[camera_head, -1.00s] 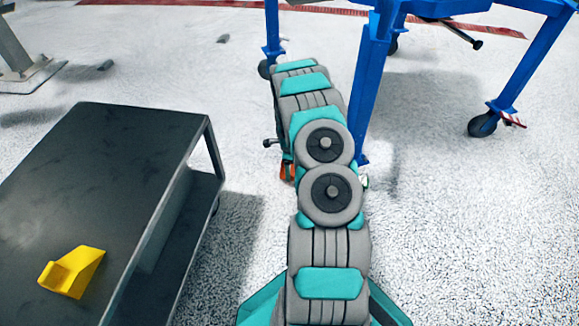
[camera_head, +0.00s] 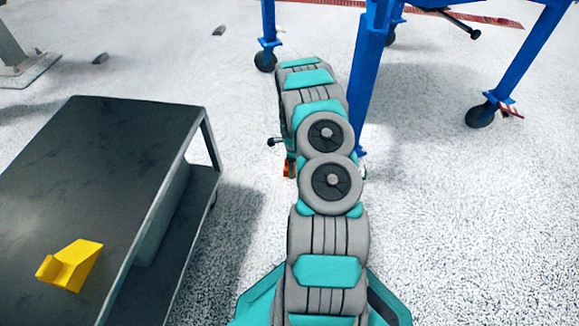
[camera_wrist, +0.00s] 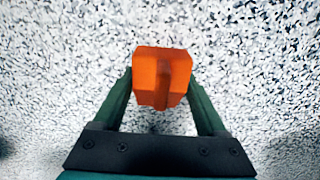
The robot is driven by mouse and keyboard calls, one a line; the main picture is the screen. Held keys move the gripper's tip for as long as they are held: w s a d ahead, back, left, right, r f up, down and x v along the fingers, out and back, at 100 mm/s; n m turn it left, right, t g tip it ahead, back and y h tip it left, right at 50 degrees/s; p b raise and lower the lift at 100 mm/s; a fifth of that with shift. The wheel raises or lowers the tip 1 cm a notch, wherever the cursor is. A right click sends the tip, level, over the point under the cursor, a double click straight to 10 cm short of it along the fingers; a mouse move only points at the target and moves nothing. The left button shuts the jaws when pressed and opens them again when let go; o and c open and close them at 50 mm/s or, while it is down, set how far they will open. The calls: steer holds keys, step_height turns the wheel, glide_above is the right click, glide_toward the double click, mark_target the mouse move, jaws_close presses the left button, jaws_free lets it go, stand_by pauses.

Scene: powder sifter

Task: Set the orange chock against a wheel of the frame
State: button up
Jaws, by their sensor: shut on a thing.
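The orange chock (camera_wrist: 150,75) sits between the two fingers of my gripper (camera_wrist: 162,92) in the wrist view, and the gripper is shut on it. Speckled floor shows around it, with no wheel in that view. In the head view only a sliver of the orange chock (camera_head: 287,168) shows beside my arm, which hides most of my gripper. The blue frame (camera_head: 368,80) stands beyond my arm. Its wheels show at the far left leg (camera_head: 265,61) and at the right leg (camera_head: 480,115). The foot of the nearest leg is mostly hidden by my arm.
A dark cart (camera_head: 110,150) stands at the left with a yellow chock (camera_head: 70,265) on its top. A grey post base (camera_head: 30,70) is at the far left. The floor right of my arm is clear up to the frame's right wheel.

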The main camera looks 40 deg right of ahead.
steer(key=shift+s+d+b, duration=0.3)
steer(key=shift+s+d, duration=0.9)
steer(key=shift+s, duration=0.2)
steer(key=shift+s+d+b, duration=0.25)
steer(key=shift+s+d, duration=0.95)
steer(key=shift+s, duration=0.2)
steer(key=o, duration=1.5)
